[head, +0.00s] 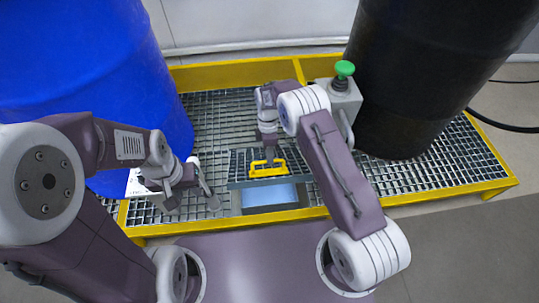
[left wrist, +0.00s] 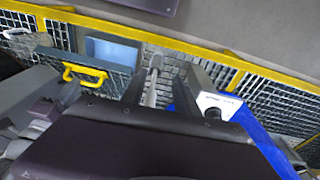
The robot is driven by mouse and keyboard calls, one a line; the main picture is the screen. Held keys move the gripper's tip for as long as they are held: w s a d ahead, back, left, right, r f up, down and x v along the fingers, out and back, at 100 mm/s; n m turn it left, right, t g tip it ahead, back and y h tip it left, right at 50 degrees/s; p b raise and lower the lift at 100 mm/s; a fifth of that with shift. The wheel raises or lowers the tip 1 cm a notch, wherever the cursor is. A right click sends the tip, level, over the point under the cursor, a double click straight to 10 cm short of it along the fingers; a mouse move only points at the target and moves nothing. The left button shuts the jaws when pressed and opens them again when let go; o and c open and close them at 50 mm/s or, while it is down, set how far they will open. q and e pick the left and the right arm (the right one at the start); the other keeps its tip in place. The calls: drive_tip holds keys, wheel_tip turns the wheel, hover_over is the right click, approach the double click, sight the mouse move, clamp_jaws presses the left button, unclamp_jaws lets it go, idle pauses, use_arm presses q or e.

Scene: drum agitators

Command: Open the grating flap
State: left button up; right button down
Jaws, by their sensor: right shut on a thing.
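The grating flap (head: 240,166) sits in the middle of the yellow-framed grating platform. Its front edge is raised and it is tilted up, with a pale blue-floored opening (head: 268,196) showing in front of and below it. My right gripper (head: 269,162) is shut on the flap's yellow handle (head: 257,172). The handle (left wrist: 84,74) and the opening (left wrist: 112,51) also show in the left wrist view. My left gripper (head: 193,203) is left of the flap, low over the grating.
A blue drum (head: 85,75) stands at the left, close to my left arm. A black drum (head: 420,80) stands at the right. A grey box with a green button (head: 344,69) is beside the black drum. The grating (head: 225,112) behind the flap is bare.

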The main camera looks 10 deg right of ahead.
use_arm(q)
drive_tip(key=shift+f, duration=0.1)
drive_tip(key=c, duration=0.4)
drive_tip(key=shift+s+a+f+m, duration=0.15)
drive_tip(key=shift+f+m, duration=0.1)
drive_tip(key=shift+m, duration=0.15)
clamp_jaws()
drive_tip(key=m+t, duration=0.6)
drive_tip(key=m, duration=3)
approach(262, 175)
wheel_tip(262, 175, up, 5)
drive_tip(key=x, duration=1)
drive_tip(key=shift+s+f, duration=0.1)
drive_tip(key=shift+f, duration=0.15)
